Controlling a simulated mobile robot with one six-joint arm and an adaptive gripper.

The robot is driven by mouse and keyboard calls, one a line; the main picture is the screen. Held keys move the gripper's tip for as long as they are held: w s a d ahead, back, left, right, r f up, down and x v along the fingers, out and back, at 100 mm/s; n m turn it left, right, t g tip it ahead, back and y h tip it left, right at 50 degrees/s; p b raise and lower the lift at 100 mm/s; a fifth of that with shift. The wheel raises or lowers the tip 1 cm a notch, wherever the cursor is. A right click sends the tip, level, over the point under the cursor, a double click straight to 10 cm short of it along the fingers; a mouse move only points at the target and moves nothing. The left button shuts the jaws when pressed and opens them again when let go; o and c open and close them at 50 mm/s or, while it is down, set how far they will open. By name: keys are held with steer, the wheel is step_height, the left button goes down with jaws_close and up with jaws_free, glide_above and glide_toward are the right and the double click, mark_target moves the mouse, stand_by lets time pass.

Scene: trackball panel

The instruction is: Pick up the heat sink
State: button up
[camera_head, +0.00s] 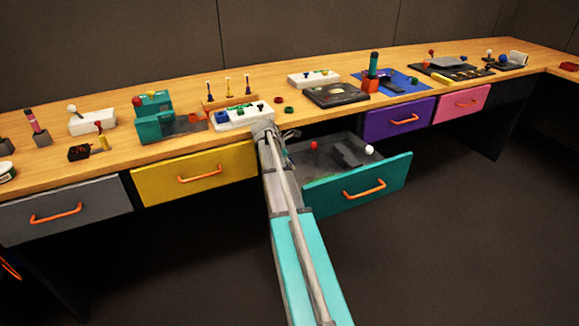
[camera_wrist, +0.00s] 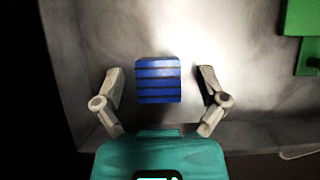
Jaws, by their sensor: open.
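The heat sink (camera_wrist: 158,80) appears to be a blue block with dark parallel slots, seen in the wrist view on a grey surface with raised walls, apparently the inside of the open teal drawer (camera_head: 374,185). My gripper (camera_wrist: 162,76) is open, with one finger on each side of the block. Gaps show between both fingers and the block, and I cannot tell the height between them. In the head view my arm reaches to the left part of the drawer, and the heat sink is hidden there.
The drawer also holds a red-topped piece (camera_head: 314,146) and a white ball-topped piece (camera_head: 369,150). A green object (camera_wrist: 301,30) lies right of the block in the wrist view. The wooden bench (camera_head: 190,92) above carries many devices. A closed yellow drawer (camera_head: 160,182) is on the left.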

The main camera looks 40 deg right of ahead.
stand_by(0.4)
steer(key=c, duration=1.2)
steer(key=shift+r, duration=0.15)
steer(key=shift+c, duration=0.2)
steer(key=shift+r+p, duration=0.9)
steer(key=shift+p, duration=0.15)
steer(key=s+a+r+p, duration=0.5)
steer(key=s+r+p, duration=0.6)
steer(key=s, duration=0.2)
steer(key=shift+a, duration=0.1)
